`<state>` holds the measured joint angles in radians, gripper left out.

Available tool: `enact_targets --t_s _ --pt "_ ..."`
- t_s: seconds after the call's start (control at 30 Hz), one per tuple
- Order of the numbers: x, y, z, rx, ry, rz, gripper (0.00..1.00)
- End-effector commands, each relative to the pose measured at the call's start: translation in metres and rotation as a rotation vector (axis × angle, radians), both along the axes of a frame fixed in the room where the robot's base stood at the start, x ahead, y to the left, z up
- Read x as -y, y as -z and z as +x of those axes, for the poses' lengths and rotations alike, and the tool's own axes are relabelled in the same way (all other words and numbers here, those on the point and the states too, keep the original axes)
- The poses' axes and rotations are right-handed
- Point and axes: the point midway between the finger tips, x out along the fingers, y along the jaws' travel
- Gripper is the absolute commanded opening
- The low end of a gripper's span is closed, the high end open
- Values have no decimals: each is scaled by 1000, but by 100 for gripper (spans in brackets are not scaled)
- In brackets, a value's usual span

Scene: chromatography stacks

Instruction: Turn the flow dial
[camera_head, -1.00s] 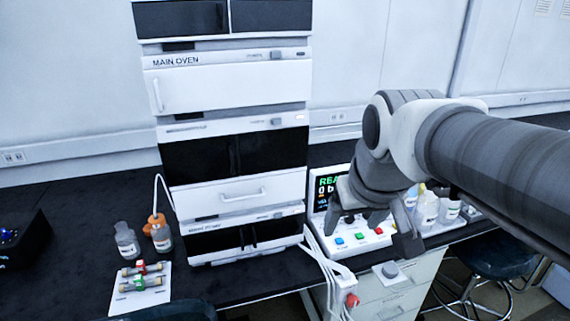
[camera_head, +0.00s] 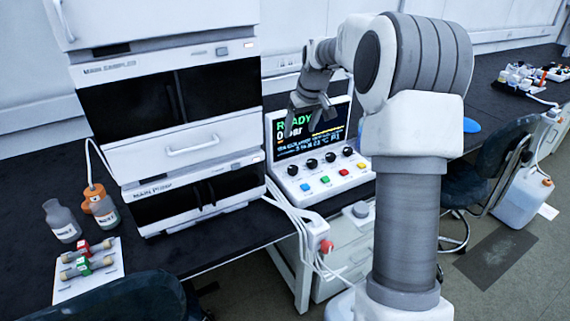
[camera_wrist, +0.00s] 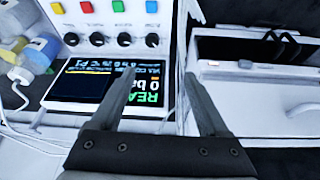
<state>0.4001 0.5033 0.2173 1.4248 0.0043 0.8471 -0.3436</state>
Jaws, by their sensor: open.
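The control box (camera_head: 335,180) stands on the black bench with its screen (camera_head: 310,135) reading READY and 0 bar. A row of several black dials (camera_head: 311,163) runs below the screen; their labels are too small to read, so I cannot tell which is the flow dial. My gripper (camera_head: 308,115) is open and empty in front of the screen, above the dials. In the wrist view the panel is upside down; my gripper (camera_wrist: 162,72) has its fingers spread over the screen's edge, apart from the nearest black dial (camera_wrist: 152,40).
Coloured buttons (camera_head: 325,180) sit below the dials. An instrument stack (camera_head: 165,150) stands close on the left, with white cables (camera_head: 290,208) beside it. Bottles (camera_head: 62,221) stand far left.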

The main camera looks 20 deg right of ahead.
Motion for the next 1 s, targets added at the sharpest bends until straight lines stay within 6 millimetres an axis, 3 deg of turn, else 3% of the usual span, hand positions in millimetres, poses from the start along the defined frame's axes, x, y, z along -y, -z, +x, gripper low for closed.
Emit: enact_targets --t_s 0.03,0.1,0.3,0.47,1.0 --pt "8 16 8 -2 2 7 78" --pt "15 27 15 -1 3 14 78" --pt "23 43 26 1 3 22 78" --pt "22 61 33 -2 1 23 78" --pt "17 167 76 -1 3 23 78"
